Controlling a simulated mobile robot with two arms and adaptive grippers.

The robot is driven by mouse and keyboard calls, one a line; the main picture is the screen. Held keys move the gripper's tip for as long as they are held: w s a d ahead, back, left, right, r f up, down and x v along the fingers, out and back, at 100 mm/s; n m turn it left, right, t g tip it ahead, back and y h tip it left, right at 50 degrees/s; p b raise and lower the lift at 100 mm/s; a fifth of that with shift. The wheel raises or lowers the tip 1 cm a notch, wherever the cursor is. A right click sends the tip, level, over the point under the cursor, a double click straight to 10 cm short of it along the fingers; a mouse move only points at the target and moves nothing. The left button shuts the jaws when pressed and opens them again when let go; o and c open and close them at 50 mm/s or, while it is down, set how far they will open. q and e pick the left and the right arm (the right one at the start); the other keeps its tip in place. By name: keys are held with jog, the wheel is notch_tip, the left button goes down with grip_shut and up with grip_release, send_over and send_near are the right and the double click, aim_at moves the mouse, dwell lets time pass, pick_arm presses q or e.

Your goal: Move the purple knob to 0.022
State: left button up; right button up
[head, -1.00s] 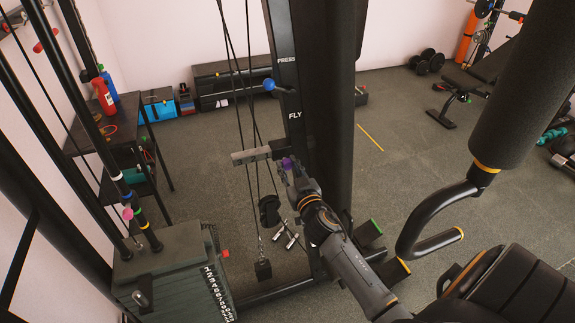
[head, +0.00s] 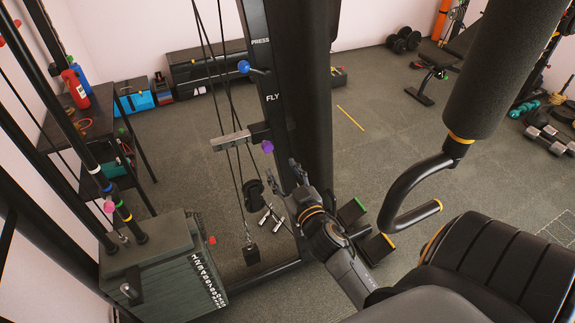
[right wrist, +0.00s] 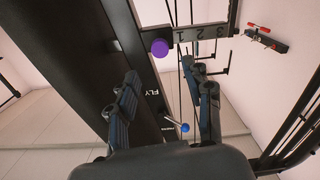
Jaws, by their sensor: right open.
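The purple knob (head: 267,146) sits on the black upright of the weight machine, at the inner end of a grey bar (head: 231,141). In the right wrist view the purple knob (right wrist: 160,47) lies beyond the fingertips, beside a grey bar (right wrist: 205,32) marked with numbers. My right gripper (head: 287,182) is just below and right of the knob in the head view, apart from it. In the right wrist view my right gripper (right wrist: 160,84) is open, with nothing between its fingers. My left gripper is not in view.
A blue knob (head: 243,67) sits higher on the upright (head: 277,113), near the word PRESS. Cables hang beside the bar. A weight stack (head: 160,258) stands at lower left. A padded arm with a handle (head: 419,199) and a black seat (head: 500,270) are at right.

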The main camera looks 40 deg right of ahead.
jog(key=v, duration=0.2)
jog(key=shift+s, duration=0.25)
jog(key=shift+a+f, duration=0.1)
jog(key=shift+f, duration=0.05)
jog(key=s+a+f+n+g+y+b, duration=0.1)
jog(key=s+a+f+g, duration=0.25)
jog(key=f, duration=0.95)
jog(key=s+a+f+g+y, duration=0.1)
jog(key=s+a+f+g, duration=0.3)
jog(key=f, duration=0.9)
jog(key=s+a+f+n+g+y+b, duration=0.15)
jog(key=s+f, duration=0.35)
jog(key=f, duration=0.8)
jog(key=s+f+g, duration=0.2)
jog(key=s+f, duration=0.3)
jog(key=s, duration=0.3)
jog(key=s+a+f+g, duration=0.1)
jog(key=s+f+g, duration=0.2)
jog(key=s+f, duration=0.3)
jog(key=s+f+g, duration=0.2)
jog(key=s+f, duration=0.3)
jog(key=s, duration=0.7)
jog(key=shift+s+a+f+n+g+b, duration=0.25)
jog(key=shift+a+n+g+b, duration=0.1)
jog(key=shift+a+n, duration=0.1)
